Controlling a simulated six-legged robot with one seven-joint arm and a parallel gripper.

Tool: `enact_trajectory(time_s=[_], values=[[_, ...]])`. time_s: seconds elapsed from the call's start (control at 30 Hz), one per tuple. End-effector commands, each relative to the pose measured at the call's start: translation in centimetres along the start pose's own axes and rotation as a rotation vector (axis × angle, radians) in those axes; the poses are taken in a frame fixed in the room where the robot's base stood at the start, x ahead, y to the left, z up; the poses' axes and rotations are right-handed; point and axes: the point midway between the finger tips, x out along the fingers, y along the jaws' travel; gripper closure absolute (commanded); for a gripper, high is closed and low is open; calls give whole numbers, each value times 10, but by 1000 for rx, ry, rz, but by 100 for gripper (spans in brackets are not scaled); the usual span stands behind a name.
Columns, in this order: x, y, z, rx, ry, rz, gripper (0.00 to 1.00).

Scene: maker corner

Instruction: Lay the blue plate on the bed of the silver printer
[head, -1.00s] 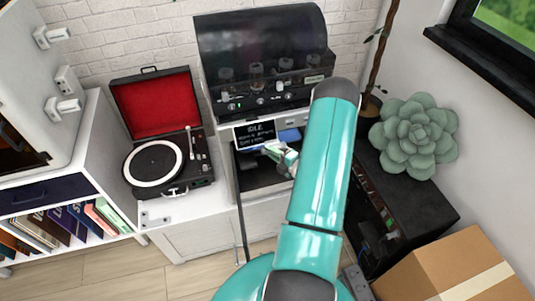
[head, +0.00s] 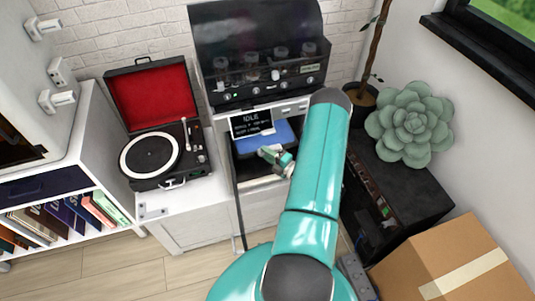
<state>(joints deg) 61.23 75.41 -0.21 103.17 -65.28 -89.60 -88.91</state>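The silver printer (head: 291,107) stands against the back wall, with a small black screen reading IDLE on its front. The blue plate (head: 284,134) lies flat inside the printer's opening, low down, apparently on the bed. The screen and my gripper cover parts of it, so its full seating on the bed cannot be seen. My gripper (head: 267,154) is at the plate's front edge in the picture, pointing left and inward. Its fingers are too small to tell whether they are open or shut, or whether they touch the plate.
A dark-lidded machine (head: 264,80) sits above the printer. An open record player (head: 150,155) stands to the left. A black cabinet (head: 410,190), a green succulent (head: 412,125) and a cardboard box (head: 455,265) crowd the right side.

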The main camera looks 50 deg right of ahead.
Motion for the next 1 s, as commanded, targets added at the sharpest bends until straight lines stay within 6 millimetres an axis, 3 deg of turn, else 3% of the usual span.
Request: enact_trajectory(time_s=[0.47,1.0], values=[[-7,3,1,0,-2,-1,60],[-109,3,0,2,-2,-2,60]])
